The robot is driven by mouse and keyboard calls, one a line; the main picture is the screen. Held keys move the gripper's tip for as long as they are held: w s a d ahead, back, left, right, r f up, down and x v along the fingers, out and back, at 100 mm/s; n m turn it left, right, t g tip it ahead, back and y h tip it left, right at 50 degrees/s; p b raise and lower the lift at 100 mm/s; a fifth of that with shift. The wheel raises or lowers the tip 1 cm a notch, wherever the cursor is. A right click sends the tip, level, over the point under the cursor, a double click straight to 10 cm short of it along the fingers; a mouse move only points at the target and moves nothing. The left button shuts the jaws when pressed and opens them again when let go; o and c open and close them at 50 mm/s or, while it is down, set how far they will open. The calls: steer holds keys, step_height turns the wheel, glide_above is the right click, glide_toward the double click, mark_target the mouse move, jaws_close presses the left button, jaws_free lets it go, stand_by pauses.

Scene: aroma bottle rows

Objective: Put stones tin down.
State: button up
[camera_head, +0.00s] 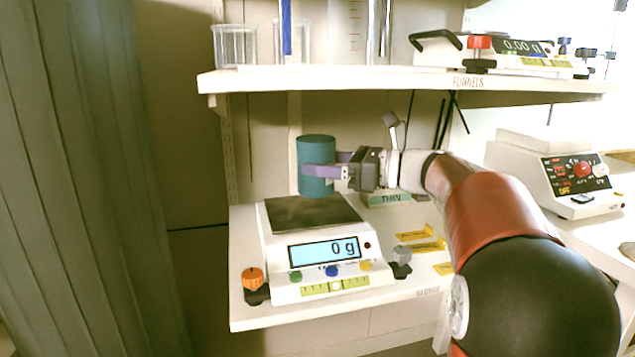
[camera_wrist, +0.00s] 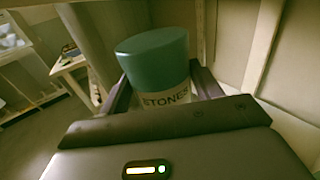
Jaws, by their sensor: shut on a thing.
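The stones tin (camera_head: 316,155) is a teal cylinder, held upright over the scale's plate in the head view. In the wrist view the tin (camera_wrist: 155,60) shows its teal lid and a pale label reading "STONES". My gripper (camera_head: 322,172) is shut on the tin from the right side, its fingers around the lower part. The scale (camera_head: 330,262) is white with a dark square plate (camera_head: 312,212) and reads 0 g. The tin's base appears just above the plate's back part. The far side of the tin is hidden.
The scale stands on a white lower shelf (camera_head: 240,318). An upper shelf (camera_head: 340,80) with beakers and another scale (camera_head: 510,50) hangs above the tin. A green block marked "THIN" (camera_head: 388,199) and yellow tags (camera_head: 425,244) lie right of the scale. A grey curtain (camera_head: 90,180) hangs left.

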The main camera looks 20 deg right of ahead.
mark_target(320, 180)
steer(key=shift+w+a+r, duration=0.1)
steer(key=shift+a, duration=0.15)
steer(key=shift+w+a+f+b, duration=0.15)
steer(key=shift+f+b, duration=0.15)
steer(key=shift+f, duration=0.6)
steer(key=shift+w+a+f+b, duration=0.15)
steer(key=shift+f+b, duration=0.15)
steer(key=shift+f, duration=0.55)
steer(key=shift+s+f, duration=0.1)
steer(key=o, duration=1.6)
steer(key=shift+f, duration=0.1)
steer(key=shift+s+d, duration=0.1)
steer(key=shift+d, duration=0.1)
steer(key=p+v, duration=0.1)
steer(key=v, duration=1)
steer(key=shift+s+d, duration=0.25)
